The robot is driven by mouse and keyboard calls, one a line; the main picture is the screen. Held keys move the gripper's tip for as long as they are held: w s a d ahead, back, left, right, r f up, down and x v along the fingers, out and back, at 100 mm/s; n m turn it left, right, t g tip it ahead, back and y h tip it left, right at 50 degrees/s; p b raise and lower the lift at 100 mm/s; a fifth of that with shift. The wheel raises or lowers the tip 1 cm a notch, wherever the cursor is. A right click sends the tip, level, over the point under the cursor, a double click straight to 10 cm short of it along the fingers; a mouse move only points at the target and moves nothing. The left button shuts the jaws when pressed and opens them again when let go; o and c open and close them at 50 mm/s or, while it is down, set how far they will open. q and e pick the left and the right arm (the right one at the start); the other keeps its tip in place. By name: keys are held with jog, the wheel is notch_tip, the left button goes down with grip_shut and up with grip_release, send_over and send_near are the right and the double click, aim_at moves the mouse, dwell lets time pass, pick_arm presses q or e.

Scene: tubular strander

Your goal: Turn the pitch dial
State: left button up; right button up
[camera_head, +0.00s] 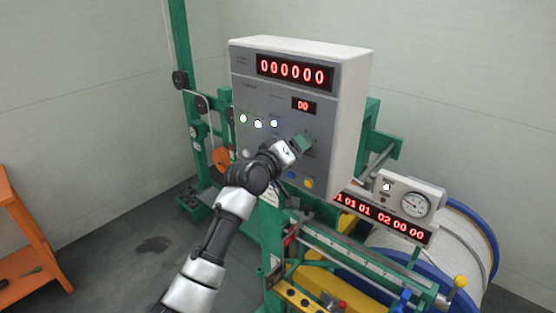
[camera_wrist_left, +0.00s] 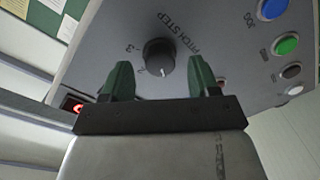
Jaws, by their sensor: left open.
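The pitch dial (camera_wrist_left: 159,56) is a dark round knob with a white pointer mark on the grey face of the control box. The lettering "PITCH STEP" is printed beside it. My left gripper (camera_wrist_left: 160,80) is open, with its two green fingers to either side of the dial in the wrist view. Whether the fingers reach around the dial or stop short of it I cannot tell. In the head view my left gripper (camera_head: 304,143) is at the lower right of the box face and hides the dial. My right gripper is not in view.
The control box (camera_head: 350,105) carries red displays (camera_head: 292,71), lit buttons (camera_head: 258,124) and a yellow button (camera_head: 308,183). A gauge unit (camera_head: 414,205) and a long red display (camera_head: 384,216) sit at its lower right. An orange stand (camera_head: 30,240) is at the far left.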

pick_arm(q)
jog(key=b+v, duration=0.2)
jog(key=v, duration=0.7)
